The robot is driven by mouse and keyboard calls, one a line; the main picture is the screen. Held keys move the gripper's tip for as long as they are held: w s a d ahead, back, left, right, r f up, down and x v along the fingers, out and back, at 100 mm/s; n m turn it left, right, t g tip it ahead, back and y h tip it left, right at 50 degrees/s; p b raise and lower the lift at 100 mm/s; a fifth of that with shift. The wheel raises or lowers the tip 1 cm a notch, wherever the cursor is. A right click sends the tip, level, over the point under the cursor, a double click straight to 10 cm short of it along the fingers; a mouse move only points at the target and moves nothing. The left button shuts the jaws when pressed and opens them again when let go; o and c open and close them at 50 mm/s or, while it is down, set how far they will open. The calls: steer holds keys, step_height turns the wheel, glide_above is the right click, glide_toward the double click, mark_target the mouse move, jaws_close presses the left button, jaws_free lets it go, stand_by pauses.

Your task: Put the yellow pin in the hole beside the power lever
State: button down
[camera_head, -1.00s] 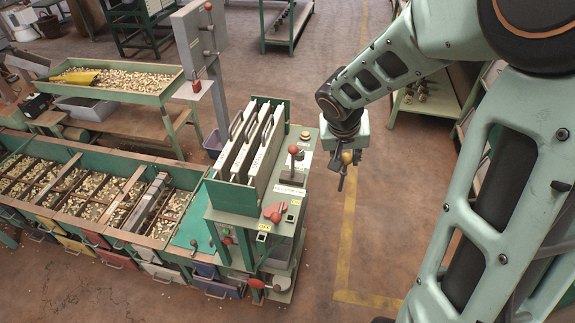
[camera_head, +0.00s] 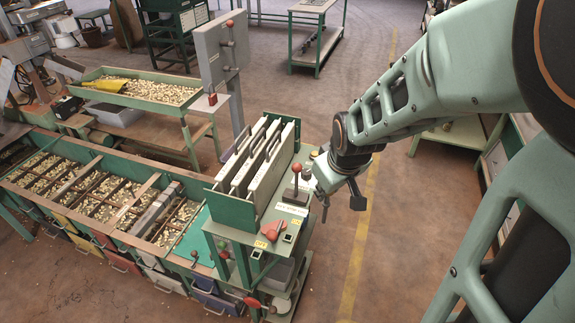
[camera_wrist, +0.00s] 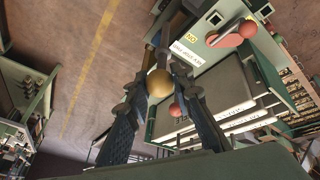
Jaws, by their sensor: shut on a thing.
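My gripper (camera_wrist: 160,84) is shut on the yellow pin, whose round yellow head (camera_wrist: 159,83) shows between the fingertips in the wrist view. In the head view my gripper (camera_head: 324,199) is at the right edge of the green machine's top, just right of the power lever; the pin cannot be made out there. A white label (camera_head: 291,210) lies in front of the lever. I cannot make out the hole.
Upright grey-white plates (camera_head: 259,160) stand left of the lever. A red handle (camera_head: 272,230) sits at the machine's front. Sorting trays of nuts (camera_head: 100,195) extend left. The floor to the right, with a yellow line (camera_head: 357,240), is clear.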

steer(key=s+a+r+n+g+y+b, duration=0.1)
steer(key=a+r+n+g+y+b, duration=0.2)
steer(key=a+n, duration=0.65)
steer(key=shift+n+t+y, duration=0.35)
steer(key=shift+t+y, duration=0.05)
step_height(320, 180, down, 5)
steer(key=shift+f+b, duration=0.2)
steer(key=shift+b, duration=1.4)
steer(key=shift+f, duration=0.15)
steer(key=shift+f+b, duration=0.7)
steer(key=shift+b, duration=0.7)
